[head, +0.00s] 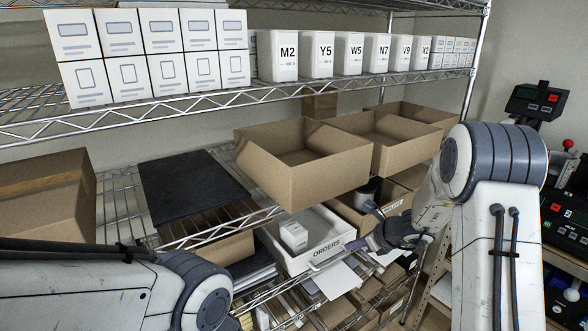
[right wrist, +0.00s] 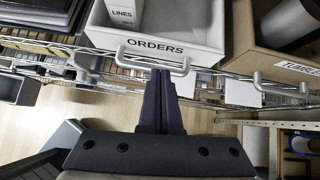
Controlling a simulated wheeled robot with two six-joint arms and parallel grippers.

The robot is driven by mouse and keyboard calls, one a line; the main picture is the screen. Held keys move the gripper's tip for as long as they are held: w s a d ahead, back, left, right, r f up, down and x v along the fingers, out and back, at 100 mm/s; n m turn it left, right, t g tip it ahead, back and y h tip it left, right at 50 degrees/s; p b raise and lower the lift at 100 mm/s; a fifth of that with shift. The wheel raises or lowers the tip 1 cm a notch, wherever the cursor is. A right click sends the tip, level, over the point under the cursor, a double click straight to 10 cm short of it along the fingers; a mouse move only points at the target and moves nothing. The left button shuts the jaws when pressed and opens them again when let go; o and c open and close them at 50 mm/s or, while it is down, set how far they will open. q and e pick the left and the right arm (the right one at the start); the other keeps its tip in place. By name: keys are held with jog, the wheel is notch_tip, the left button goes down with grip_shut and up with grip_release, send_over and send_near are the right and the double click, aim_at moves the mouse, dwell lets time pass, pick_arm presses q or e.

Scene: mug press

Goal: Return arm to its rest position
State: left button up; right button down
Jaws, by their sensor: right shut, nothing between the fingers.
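My right arm comes in from the right in the head view, and its gripper (head: 364,243) is low beside the white ORDERS bin (head: 318,259). In the right wrist view the right gripper (right wrist: 160,75) is shut, its two dark fingers together with nothing between them. Its tips are close to the handle of the ORDERS bin (right wrist: 207,48); I cannot tell whether they touch. A small white box (head: 293,236) stands in the bin, and it shows the word LINES in the right wrist view (right wrist: 124,12). My left arm shows at the lower left, but its gripper is out of view.
A wire shelf rack holds white boxes (head: 148,45) on the upper level and open cardboard boxes (head: 300,165) below. A dark mat (head: 192,183) lies on the middle shelf. A machine with a red knob (head: 567,143) stands at the far right. Bare floor shows in the right wrist view (right wrist: 60,110).

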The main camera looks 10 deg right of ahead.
jog(key=s+a+r+n+g+y+b, duration=0.25)
jog(key=s+a+n+g+b, duration=0.3)
jog(key=s+a+n, duration=1.5)
jog(key=s+d+f+n+g+h+b, duration=0.1)
jog(key=s+n+h, duration=0.2)
jog(key=s+n, duration=0.5)
jog(key=s+d+f+n+g+h+b, duration=0.1)
jog(key=s+n+h+b, duration=0.1)
jog(key=s+n, duration=0.6)
jog(key=shift+s+f+h, duration=0.4)
jog(key=shift+s+h, duration=0.05)
